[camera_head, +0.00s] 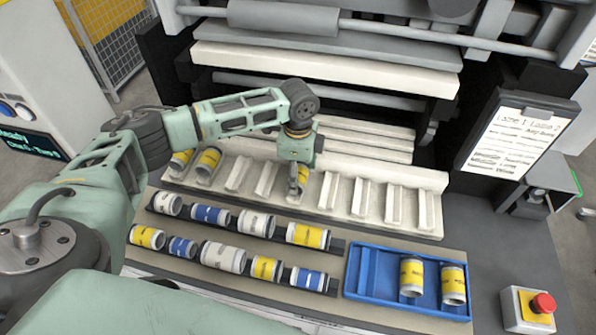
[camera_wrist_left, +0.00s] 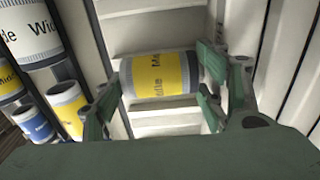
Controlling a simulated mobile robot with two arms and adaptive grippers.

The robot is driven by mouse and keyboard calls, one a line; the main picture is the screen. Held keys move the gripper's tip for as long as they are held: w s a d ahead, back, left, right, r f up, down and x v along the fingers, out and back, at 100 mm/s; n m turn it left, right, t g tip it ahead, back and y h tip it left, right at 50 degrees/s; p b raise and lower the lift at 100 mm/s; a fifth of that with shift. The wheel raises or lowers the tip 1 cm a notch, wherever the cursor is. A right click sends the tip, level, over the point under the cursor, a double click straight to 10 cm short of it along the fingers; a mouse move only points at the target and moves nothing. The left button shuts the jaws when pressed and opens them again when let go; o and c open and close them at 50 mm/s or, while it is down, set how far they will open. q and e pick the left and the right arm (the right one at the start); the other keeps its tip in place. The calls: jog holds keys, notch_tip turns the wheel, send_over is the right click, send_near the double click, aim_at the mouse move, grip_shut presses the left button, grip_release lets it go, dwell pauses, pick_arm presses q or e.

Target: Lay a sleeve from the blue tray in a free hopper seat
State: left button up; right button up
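My left gripper (camera_head: 297,184) is over a seat near the middle of the pale hopper row (camera_head: 344,202). The sleeve also shows between the fingers in the left wrist view (camera_wrist_left: 160,76). It is in or just above the seat; I cannot tell if it rests there. Two yellow sleeves (camera_head: 208,161) (camera_head: 181,162) lie in seats at the row's left end. My right gripper is out of view.
Two dark racks of white, blue and yellow sleeves (camera_head: 223,256) lie in front of the hopper row. The seats right of my gripper (camera_head: 395,207) are empty. A machine with bars (camera_head: 325,70) stands behind. A clipboard (camera_head: 515,135) and red stop button (camera_head: 542,303) are at the right.

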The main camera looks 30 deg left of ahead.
pick_arm(q)
jog(key=o, duration=0.4)
jog(key=shift+r, duration=0.1)
notch_tip(320, 180, up, 18)
jog(key=p, duration=0.8)
dwell(0.3)
dwell(0.4)
dwell(0.4)
